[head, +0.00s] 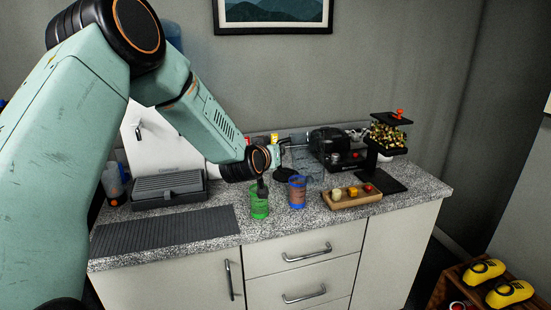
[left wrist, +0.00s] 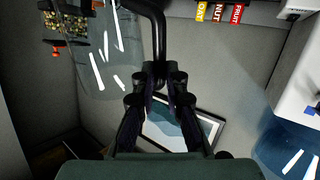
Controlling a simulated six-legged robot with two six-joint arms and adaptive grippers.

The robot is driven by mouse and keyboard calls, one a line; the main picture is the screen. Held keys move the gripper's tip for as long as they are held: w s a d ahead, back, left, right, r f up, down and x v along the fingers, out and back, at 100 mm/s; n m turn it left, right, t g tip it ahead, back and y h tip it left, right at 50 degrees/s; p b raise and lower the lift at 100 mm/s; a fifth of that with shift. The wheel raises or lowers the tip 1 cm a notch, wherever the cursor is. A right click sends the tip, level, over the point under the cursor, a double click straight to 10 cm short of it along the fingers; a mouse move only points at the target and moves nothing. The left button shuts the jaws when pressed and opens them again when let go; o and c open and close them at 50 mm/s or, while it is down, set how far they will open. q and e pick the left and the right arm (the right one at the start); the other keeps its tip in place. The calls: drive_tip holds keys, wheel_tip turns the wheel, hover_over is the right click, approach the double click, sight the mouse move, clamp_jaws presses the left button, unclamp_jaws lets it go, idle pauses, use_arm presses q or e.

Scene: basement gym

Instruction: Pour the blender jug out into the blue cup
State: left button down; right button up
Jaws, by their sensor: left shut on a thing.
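My left gripper (left wrist: 158,85) is shut on the black handle (left wrist: 158,35) of the clear blender jug. The jug (left wrist: 100,50) shows on the left of the left wrist view, with white marks on its wall. In the head view the jug (head: 308,166) is faint and see-through, just right of my left gripper (head: 280,152), above and behind the blue cup. I cannot tell its exact tilt or its contents. The blue cup (head: 297,193) stands upright on the counter and shows reddish brown through its side. My right gripper is in neither view.
A green cup (head: 259,207) stands left of the blue cup, with a dark thing above it. A wooden tray (head: 352,201) with coloured pieces lies to the right. A black machine (head: 333,143) stands behind. A ribbed grey mat (head: 165,231) lies bare at the counter's left.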

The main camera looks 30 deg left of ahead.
use_arm(q)
drive_tip(key=t+b, duration=0.1)
drive_tip(key=b, duration=0.1)
drive_tip(key=f+m+t+b, duration=0.1)
drive_tip(key=b, duration=0.1)
drive_tip(key=a+t+y+b, duration=0.1)
drive_tip(key=b, duration=0.1)
drive_tip(key=shift+w+a+f+m+b, duration=0.1)
drive_tip(key=shift+w+f+m+b, duration=0.1)
drive_tip(key=shift+f+m+b, duration=0.15)
drive_tip(key=shift+w+r, duration=0.1)
drive_tip(key=shift+r, duration=0.05)
idle(0.5)
